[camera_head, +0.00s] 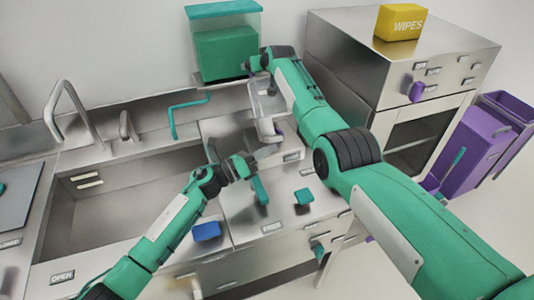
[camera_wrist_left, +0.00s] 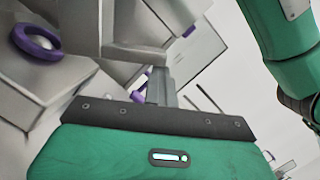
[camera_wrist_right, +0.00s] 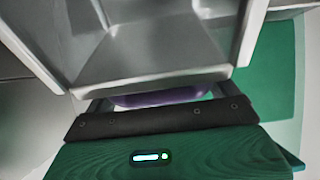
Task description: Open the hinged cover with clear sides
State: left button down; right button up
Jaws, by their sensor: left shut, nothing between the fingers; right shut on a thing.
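The hinged cover (camera_head: 266,101) looks like a pale, see-through-sided box, raised above the counter beneath my right wrist. In the right wrist view a grey hollow form with side walls, probably the cover (camera_wrist_right: 150,48), fills the space ahead. My right gripper (camera_wrist_right: 160,100) is shut on a purple handle (camera_wrist_right: 170,97) at its near edge. In the head view the right fingertips are hard to make out. My left gripper (camera_head: 266,152) is shut and empty, low over the counter below the cover; its closed fingers (camera_wrist_left: 158,86) show in the left wrist view. I cannot tell whether they touch anything.
A clear case (camera_head: 225,45) with a green block stands behind the cover. The sink (camera_head: 120,200) lies left. Blue (camera_head: 206,231) and green (camera_head: 304,196) pieces are at the counter's front. A steel cabinet (camera_head: 345,60) carries a yellow WIPES box (camera_head: 400,22); purple bins (camera_head: 475,145) stand right.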

jog(key=o, duration=1.1)
jog(key=shift+s+f, duration=0.2)
jog(key=shift+f, duration=0.3)
jog(key=shift+c, duration=0.2)
pick_arm(q)
jog(key=shift+r, duration=0.3)
pick_arm(e)
jog(key=shift+o, duration=0.2)
jog(key=shift+r, duration=0.35)
pick_arm(q)
jog(key=shift+w, duration=0.1)
pick_arm(e)
jog(key=shift+r, duration=0.1)
